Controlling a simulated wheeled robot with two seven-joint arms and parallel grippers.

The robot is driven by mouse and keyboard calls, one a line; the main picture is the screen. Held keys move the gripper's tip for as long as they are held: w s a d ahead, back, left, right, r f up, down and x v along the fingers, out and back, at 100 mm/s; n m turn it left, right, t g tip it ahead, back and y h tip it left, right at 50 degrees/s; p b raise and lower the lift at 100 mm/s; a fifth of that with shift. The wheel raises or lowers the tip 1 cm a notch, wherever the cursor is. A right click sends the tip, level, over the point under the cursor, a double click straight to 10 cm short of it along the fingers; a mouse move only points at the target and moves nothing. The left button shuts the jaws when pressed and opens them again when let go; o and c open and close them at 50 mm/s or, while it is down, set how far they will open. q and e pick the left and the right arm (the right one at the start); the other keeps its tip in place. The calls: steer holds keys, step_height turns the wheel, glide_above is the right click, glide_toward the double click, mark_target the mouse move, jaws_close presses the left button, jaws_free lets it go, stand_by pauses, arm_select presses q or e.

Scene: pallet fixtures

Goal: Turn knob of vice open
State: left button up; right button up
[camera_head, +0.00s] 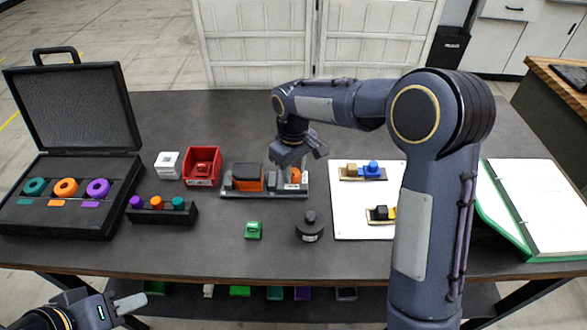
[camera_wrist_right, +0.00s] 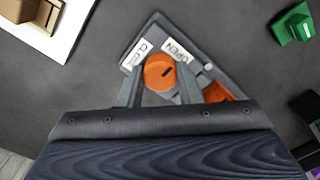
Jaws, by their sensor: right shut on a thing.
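The vice (camera_head: 262,182) is a dark grey fixture with an orange block, near the middle of the table. Its orange round knob (camera_head: 295,176) is at its right end. In the right wrist view the knob (camera_wrist_right: 159,72) has a dark slot mark, and labels reading OPEN (camera_wrist_right: 177,50) and CLOSE (camera_wrist_right: 139,54) lie beside it. My right gripper (camera_wrist_right: 159,76) is shut on the knob, one finger on each side; it also shows in the head view (camera_head: 297,163). My left gripper (camera_head: 128,304) is low at the left, in front of the table; its fingers are only partly clear.
An open black case (camera_head: 75,110) with coloured rings stands at the left. A red bin (camera_head: 202,167), a white block (camera_head: 168,164), a peg rack (camera_head: 163,215), a green block (camera_head: 253,230) and a dark round weight (camera_head: 310,228) surround the vice. A white board (camera_head: 365,222) is right.

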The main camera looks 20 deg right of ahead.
mark_target(294, 172)
stand_by(0.4)
steer(key=o, duration=1)
steer(key=shift+c, duration=0.2)
step_height(294, 172, up, 8)
steer(key=shift+f, duration=0.1)
